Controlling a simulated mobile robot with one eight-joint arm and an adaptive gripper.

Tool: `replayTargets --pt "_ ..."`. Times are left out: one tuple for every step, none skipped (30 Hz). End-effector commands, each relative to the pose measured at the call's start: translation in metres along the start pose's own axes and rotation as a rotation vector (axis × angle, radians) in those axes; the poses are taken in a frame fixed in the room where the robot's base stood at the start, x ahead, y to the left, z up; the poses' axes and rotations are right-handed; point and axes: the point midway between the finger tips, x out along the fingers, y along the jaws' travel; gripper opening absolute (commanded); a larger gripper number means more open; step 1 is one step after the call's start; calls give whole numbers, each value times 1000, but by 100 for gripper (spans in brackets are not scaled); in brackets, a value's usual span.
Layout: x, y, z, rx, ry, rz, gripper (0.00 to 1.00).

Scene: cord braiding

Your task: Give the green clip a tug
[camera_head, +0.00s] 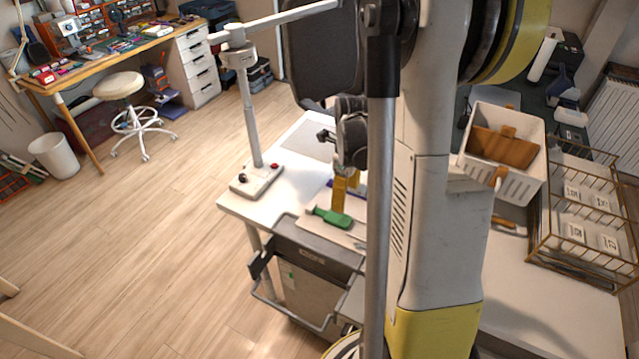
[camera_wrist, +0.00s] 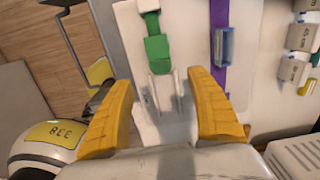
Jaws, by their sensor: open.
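The green clip (camera_head: 332,217) lies on a pale board near the front edge of the white table. In the wrist view the green clip (camera_wrist: 157,48) shows at the top centre, just beyond and between my fingertips. My gripper (camera_wrist: 160,76) is open, its two yellow fingers spread wide with nothing between the tips. In the head view my gripper (camera_head: 342,186) hangs just above and behind the clip, and its far finger is partly hidden.
A purple strap (camera_wrist: 219,65) with a blue-grey clip (camera_wrist: 226,46) lies right of the green clip. White labelled blocks (camera_wrist: 298,55) are farther right. A post on a base with buttons (camera_head: 257,180) stands at the table's left. A white basket (camera_head: 503,150) and wire rack (camera_head: 585,215) are right.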

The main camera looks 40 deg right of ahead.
Motion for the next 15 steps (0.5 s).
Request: replayTargets --pt "5 -1 -1 9 1 2 67" --pt "9 -1 -1 11 1 2 67" --pt "14 0 -1 10 1 2 67" --pt "18 0 -1 9 1 2 67" --pt "24 -1 0 9 1 2 67" --pt "31 0 0 8 1 1 67" --pt "37 0 0 8 1 1 67" --pt "44 0 0 7 1 1 67" --pt "52 0 0 7 1 1 67" --pt "58 0 0 7 1 1 67" --pt "63 0 0 7 0 1 67" --pt "71 0 0 6 0 1 67" --pt "76 0 0 6 0 1 67" --pt "81 0 0 6 0 0 67" --pt "87 0 0 6 0 0 67"
